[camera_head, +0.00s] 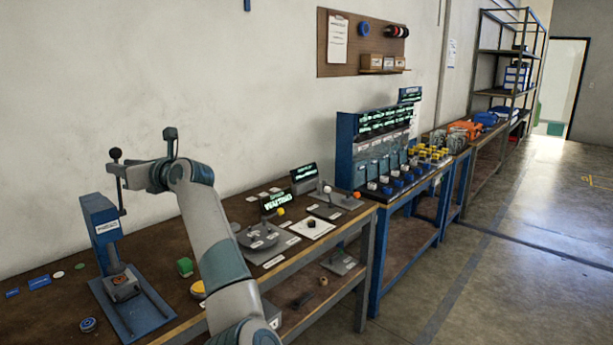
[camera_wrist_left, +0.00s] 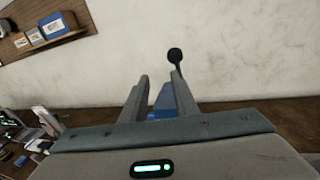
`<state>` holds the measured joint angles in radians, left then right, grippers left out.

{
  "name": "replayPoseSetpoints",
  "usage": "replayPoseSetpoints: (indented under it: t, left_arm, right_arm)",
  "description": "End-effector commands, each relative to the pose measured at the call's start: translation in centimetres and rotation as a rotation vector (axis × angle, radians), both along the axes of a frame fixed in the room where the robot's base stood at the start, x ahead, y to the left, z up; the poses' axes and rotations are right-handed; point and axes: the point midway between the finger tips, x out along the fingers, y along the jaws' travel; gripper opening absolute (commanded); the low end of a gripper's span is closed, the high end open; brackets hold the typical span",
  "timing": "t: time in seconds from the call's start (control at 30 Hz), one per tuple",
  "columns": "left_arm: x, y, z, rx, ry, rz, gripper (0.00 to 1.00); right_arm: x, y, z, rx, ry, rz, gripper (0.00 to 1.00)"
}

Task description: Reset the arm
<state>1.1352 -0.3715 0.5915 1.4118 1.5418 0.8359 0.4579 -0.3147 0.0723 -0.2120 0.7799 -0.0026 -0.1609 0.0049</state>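A blue press (camera_head: 103,228), labelled on its front, stands on the bench at the left of the head view. Its dark lever has a black ball knob (camera_head: 116,153) at the top. My left gripper (camera_head: 117,170) is at the lever, just below the knob. In the left wrist view its two fingers (camera_wrist_left: 160,92) stand apart, with part of the blue press (camera_wrist_left: 160,99) showing between them. The knob (camera_wrist_left: 175,55) shows above the right-hand finger, which hides the rod below. I cannot tell whether the finger touches the lever. My right gripper is not in view.
Small screens (camera_head: 275,202) stand behind. A blue rack (camera_head: 345,150) stands farther right. The wall is close behind the press; floor at right is clear.

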Motion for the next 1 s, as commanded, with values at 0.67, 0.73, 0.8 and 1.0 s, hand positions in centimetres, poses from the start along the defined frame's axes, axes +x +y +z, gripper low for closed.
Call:
replayPoseSetpoints:
  t: [0.67, 0.73, 0.8, 1.0]
  left_arm:
    - [-6.3, -9.7, -7.7, 1.431, 0.557, -0.176, 0.27]
    - [-6.9, -12.2, -10.5, 1.572, 0.634, -0.238, 0.27]
    - [-7.6, -14.6, -13.7, 1.709, 0.713, -0.309, 0.27]
    - [-11.6, -20.4, -24.2, 2.061, 0.925, -0.544, 0.27]
  right_arm:
    - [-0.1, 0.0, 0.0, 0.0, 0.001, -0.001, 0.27]
    - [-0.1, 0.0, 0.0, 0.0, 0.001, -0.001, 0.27]
    - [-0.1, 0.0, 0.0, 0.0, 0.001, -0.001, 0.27]
    - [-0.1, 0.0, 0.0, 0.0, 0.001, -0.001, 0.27]
